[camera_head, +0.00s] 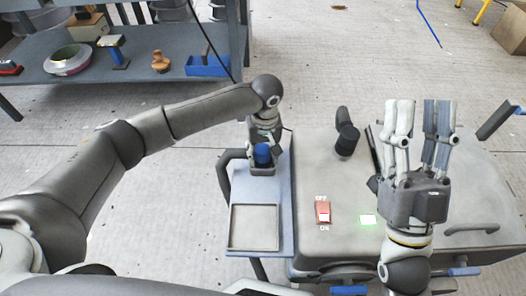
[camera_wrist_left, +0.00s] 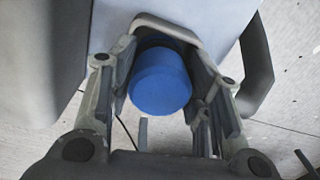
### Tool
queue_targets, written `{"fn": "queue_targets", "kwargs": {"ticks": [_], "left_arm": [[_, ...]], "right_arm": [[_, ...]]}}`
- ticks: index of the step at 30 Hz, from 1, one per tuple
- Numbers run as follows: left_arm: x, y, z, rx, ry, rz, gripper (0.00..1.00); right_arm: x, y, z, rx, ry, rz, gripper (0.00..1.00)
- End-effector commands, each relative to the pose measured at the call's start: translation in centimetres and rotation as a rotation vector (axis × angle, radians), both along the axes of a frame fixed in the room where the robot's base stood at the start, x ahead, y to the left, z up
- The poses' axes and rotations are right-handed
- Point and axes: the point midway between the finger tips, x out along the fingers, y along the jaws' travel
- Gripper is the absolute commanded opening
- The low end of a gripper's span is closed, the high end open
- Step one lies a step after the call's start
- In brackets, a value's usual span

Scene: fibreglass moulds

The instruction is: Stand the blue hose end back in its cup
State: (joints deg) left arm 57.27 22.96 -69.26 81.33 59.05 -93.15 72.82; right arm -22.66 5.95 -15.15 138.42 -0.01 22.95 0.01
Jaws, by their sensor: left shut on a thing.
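The blue hose end (camera_head: 262,153) is a short blue cylinder above the blue-grey side shelf of the cart. In the left wrist view the blue hose end (camera_wrist_left: 160,82) sits between the two fingers of my left gripper (camera_wrist_left: 163,100), which is shut on it. In the head view my left gripper (camera_head: 263,146) reaches down over it. A grey cup (camera_head: 262,171) is right at the hose end; its rim (camera_wrist_left: 165,24) shows behind the blue cylinder in the wrist view. I cannot tell how deep the hose end sits in it. My right gripper (camera_head: 417,125) is open and empty, fingers upward.
The shelf holds a shallow square tray (camera_head: 254,228), which looks empty. A workbench (camera_head: 140,72) with tools stands at the back left.

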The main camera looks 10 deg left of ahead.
Motion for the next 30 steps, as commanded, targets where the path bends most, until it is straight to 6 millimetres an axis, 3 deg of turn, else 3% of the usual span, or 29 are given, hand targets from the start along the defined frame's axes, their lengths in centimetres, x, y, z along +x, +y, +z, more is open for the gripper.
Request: {"fn": "queue_targets", "kwargs": {"ticks": [4, 5, 10, 25, 30], "left_arm": [[0.0, 0.0, -0.1, -0.001, 0.000, 0.000, 0.26], [0.0, 0.0, -0.1, -0.001, 0.000, 0.000, 0.47], [0.0, 0.0, -0.1, -0.001, 0.000, 0.000, 0.67], [0.0, 0.0, 0.4, 0.000, -0.001, 0.000, 0.67], [0.1, -0.1, 1.7, -0.002, -0.002, 0.000, 0.67]], "right_arm": [[0.3, 0.0, -0.2, -0.007, 0.022, -0.002, 0.40], [0.4, 0.0, -0.3, -0.009, 0.028, -0.002, 0.40], [0.5, 0.0, -0.4, -0.009, 0.030, -0.003, 0.40], [-0.2, 0.0, 0.2, 0.003, -0.008, 0.001, 0.40], [1.8, 0.2, -1.5, -0.039, 0.129, -0.007, 0.40]]}}
